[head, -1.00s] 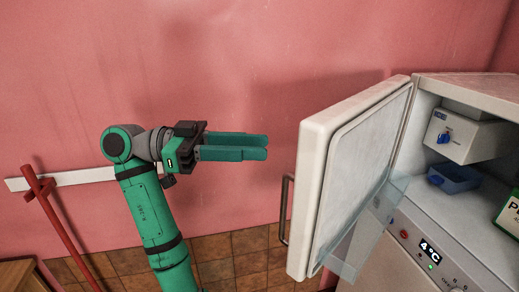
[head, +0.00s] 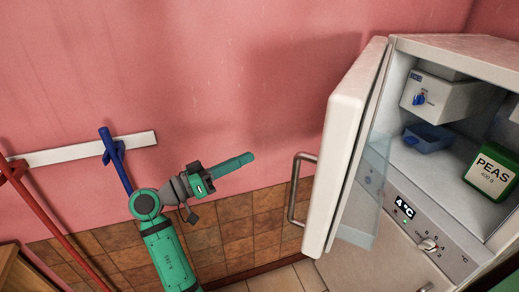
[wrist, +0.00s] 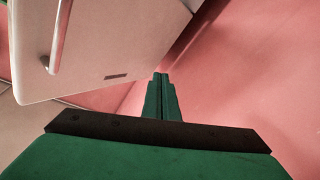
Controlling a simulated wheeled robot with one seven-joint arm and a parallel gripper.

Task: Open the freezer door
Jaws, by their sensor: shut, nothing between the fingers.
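The freezer door (head: 344,140) is white and stands swung open to the left of the cabinet (head: 460,58), so the inside shows. Its grey bar handle (head: 297,190) is on the door's outer face, towards the left. My gripper (head: 250,157) is in front of the pink wall, left of the door and apart from it. Its fingers are shut with nothing between them. In the wrist view the closed fingers (wrist: 161,78) point past the outer face of the door (wrist: 110,40), and the handle (wrist: 58,35) shows at upper left.
Inside the cabinet are a white box with a blue knob (head: 432,98), a blue tray (head: 428,138) and a green PEAS pack (head: 490,172). A control panel (head: 415,225) reads 4°C. A red pole (head: 45,215) and blue pole (head: 118,160) hang at the left wall.

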